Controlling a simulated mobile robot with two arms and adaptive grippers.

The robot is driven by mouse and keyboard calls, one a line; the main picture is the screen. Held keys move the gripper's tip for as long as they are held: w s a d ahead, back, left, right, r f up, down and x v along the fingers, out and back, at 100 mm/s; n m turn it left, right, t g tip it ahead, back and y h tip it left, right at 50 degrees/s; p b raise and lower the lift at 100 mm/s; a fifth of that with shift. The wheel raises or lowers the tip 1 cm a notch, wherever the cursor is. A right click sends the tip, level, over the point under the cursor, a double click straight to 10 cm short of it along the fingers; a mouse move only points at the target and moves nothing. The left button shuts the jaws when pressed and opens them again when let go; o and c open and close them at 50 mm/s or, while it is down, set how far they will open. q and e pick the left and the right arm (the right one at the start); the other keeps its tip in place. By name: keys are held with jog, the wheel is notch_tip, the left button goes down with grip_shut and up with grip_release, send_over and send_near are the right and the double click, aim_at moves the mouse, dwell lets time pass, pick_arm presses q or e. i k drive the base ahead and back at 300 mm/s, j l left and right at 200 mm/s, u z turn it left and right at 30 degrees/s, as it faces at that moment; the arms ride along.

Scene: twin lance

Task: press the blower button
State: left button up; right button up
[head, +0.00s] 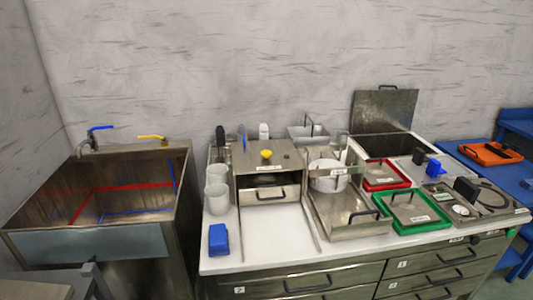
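I cannot pick out with certainty which control is the blower button. A yellow knob (266,154) sits on top of a steel box (285,158) at the middle of the white counter. A small dark round control (475,240) shows on the counter's front face at the right; its label is too small to read. Neither of my grippers is in view.
A steel sink (130,185) with blue and yellow tap handles stands at the left. The counter (270,255) holds a blue block (219,238), white cups (217,190), a green tray (437,222) and a red tray (406,183). Drawers with handles line its front.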

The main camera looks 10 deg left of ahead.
aim_at(265, 153)
jog(key=i+l+u, duration=0.25)
jog(key=i+l, duration=0.2)
jog(key=l, duration=0.15)
jog(key=i+l+u, duration=0.15)
jog(key=l, duration=0.2)
jog(key=i+l+u, duration=0.25)
jog(key=i+l, duration=0.15)
jog(key=l, duration=0.35)
